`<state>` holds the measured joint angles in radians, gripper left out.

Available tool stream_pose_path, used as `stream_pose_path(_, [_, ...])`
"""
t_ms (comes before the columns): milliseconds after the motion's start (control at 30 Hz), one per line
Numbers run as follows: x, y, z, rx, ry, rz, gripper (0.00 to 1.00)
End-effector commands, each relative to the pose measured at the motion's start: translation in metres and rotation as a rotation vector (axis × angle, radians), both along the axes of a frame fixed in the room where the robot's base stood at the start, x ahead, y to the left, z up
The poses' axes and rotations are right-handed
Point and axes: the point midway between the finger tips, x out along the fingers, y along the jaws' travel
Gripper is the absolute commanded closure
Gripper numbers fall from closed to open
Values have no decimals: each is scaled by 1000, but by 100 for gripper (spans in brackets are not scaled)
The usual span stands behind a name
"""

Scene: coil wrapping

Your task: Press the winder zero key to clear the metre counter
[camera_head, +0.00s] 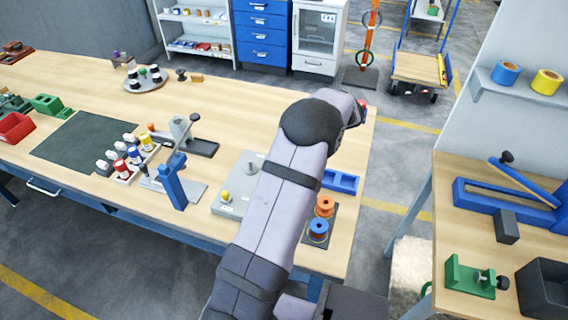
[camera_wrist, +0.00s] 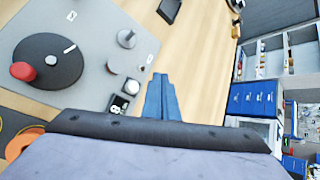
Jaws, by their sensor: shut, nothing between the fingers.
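In the wrist view, a grey winder plate (camera_wrist: 92,22) carries a black disc (camera_wrist: 50,70) with a red knob (camera_wrist: 23,71) and a grey spindle (camera_wrist: 127,38). Near the plate's edge are a white round key (camera_wrist: 131,87) on a dark base and a small dark counter (camera_wrist: 119,105); its reading is too small to be sure of. My gripper (camera_wrist: 160,82) is shut and empty, its blue fingers to the right of the key and apart from it in the picture. In the head view, my arm hides the gripper and the key. A grey plate (camera_head: 232,207) shows partly beside the arm.
An orange spool (camera_head: 325,204) and a blue spool (camera_head: 318,228) stand right of my arm, near a blue tray (camera_head: 340,181). A blue post fixture (camera_head: 175,183) and a grey clamp (camera_head: 186,130) stand left. The bench's back middle (camera_head: 225,105) is clear.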

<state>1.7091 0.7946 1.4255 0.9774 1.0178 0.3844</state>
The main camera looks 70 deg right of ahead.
Motion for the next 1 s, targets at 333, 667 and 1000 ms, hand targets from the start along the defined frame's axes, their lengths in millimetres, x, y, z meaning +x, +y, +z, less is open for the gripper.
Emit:
stream_pose_path(333, [0,0,-47,1,0,-1,100])
stream_pose_path(667, [0,0,-65,-1,0,1,100])
stream_pose_path(1000, [0,0,-65,-1,0,1,100])
